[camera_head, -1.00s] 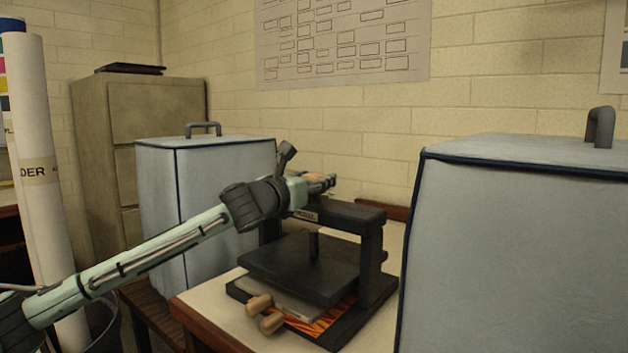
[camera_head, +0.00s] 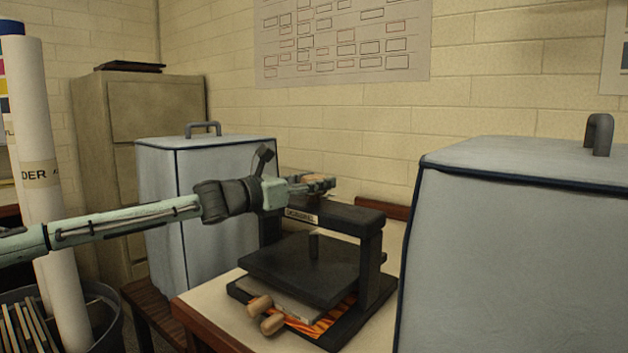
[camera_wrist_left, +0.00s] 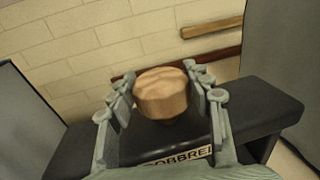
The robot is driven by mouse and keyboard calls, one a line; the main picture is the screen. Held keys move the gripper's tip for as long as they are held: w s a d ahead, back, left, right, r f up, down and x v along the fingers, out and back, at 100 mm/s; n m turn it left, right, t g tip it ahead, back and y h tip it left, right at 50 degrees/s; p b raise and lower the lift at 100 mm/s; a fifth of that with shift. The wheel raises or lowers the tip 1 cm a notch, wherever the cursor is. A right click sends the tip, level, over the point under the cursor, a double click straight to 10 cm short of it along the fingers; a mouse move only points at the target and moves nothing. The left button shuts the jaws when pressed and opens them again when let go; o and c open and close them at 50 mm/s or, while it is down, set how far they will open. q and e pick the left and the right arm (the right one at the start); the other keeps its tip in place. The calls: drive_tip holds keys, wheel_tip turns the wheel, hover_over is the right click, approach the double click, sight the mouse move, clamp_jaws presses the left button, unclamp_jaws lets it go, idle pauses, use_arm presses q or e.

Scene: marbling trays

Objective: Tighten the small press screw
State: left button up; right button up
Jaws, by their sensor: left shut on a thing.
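The small press (camera_head: 362,222) is a black frame on the table, with a dark plate (camera_head: 300,270) hanging below its crossbeam and a short spindle (camera_head: 313,246) above the plate. Its screw has a round wooden knob on top of the crossbeam, seen in the left wrist view (camera_wrist_left: 162,92). My left gripper (camera_head: 318,184) comes in from the left, low over the crossbeam. It is shut on the knob, with one finger on each side, as the left wrist view shows (camera_wrist_left: 163,88). My right gripper is not in view.
Orange marbled paper (camera_head: 335,318) and a pale stack lie under the plate. Two wooden handles (camera_head: 265,312) stick out in front. Large grey covered boxes stand behind left (camera_head: 228,235) and close on the right (camera_head: 520,250). A bin (camera_head: 100,320) stands lower left.

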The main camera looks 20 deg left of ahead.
use_arm(q)
drive_tip(key=m+g+h, duration=0.1)
drive_tip(key=m+h, duration=0.1)
drive_tip(key=shift+w+a+g+h, duration=0.1)
drive_tip(key=shift+g+h, duration=0.2)
drive_tip(key=shift+g, duration=0.1)
drive_tip(key=m+g+h+b, duration=0.1)
drive_tip(key=m+g+h, duration=0.1)
drive_tip(key=g+h, duration=0.1)
drive_tip(key=shift+m, duration=0.4)
drive_tip(key=shift+m+g+h+b, duration=0.55)
drive_tip(key=shift+m+g+h, duration=0.5)
drive_tip(key=shift+g, duration=0.65)
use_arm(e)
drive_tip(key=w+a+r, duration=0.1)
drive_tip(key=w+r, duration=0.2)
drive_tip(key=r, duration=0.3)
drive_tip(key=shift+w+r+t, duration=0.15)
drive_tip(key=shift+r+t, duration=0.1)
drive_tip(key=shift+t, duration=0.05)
use_arm(q)
drive_tip(key=shift+r, duration=0.1)
drive_tip(key=o, duration=1.2)
